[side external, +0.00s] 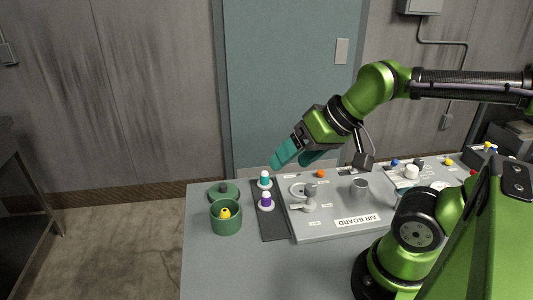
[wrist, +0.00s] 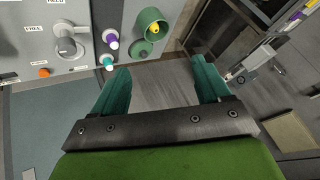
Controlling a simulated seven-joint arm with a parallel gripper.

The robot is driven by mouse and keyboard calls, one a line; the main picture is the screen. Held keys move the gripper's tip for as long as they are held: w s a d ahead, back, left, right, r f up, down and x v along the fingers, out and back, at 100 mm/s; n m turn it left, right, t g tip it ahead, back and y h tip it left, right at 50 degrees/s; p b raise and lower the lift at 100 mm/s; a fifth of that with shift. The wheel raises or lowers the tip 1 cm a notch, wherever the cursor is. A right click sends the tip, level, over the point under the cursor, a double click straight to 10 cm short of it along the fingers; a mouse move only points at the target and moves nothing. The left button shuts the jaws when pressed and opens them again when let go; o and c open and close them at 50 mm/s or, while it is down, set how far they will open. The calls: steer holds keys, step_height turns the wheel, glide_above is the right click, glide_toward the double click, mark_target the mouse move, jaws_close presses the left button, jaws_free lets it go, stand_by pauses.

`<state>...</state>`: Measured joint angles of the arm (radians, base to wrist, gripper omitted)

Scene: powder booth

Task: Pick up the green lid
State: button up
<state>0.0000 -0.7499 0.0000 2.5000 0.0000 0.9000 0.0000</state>
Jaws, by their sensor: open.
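The green lid (side external: 223,191) is a flat round disc with a dark knob. It lies on the grey table at its left end, just behind a green pot (side external: 226,217) that holds a yellow piece (side external: 225,213). In the wrist view the lid (wrist: 142,48) is partly overlapped by the pot (wrist: 153,22). My gripper (side external: 291,157) has teal fingers and is open and empty, above and to the right of the lid, well apart from it. In the wrist view my gripper (wrist: 158,75) shows its two fingers spread wide with floor between them.
A teal-topped peg (side external: 265,180) and a purple-topped peg (side external: 266,200) stand on a dark strip right of the lid. The labelled board (side external: 330,228) with a large knob and a grey cup (side external: 359,187) lies further right. The table's left edge is close to the lid.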

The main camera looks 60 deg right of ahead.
steer(key=o, duration=0.4)
steer(key=n+g+h, duration=0.2)
steer(key=n+g, duration=0.1)
steer(key=g, duration=0.4)
glide_above(223, 185)
step_height(223, 185, down, 9)
steer(key=r+n, duration=0.1)
steer(key=r, duration=0.1)
step_height(223, 185, down, 17)
steer(key=shift+w+r, duration=0.1)
steer(key=shift+r, duration=0.05)
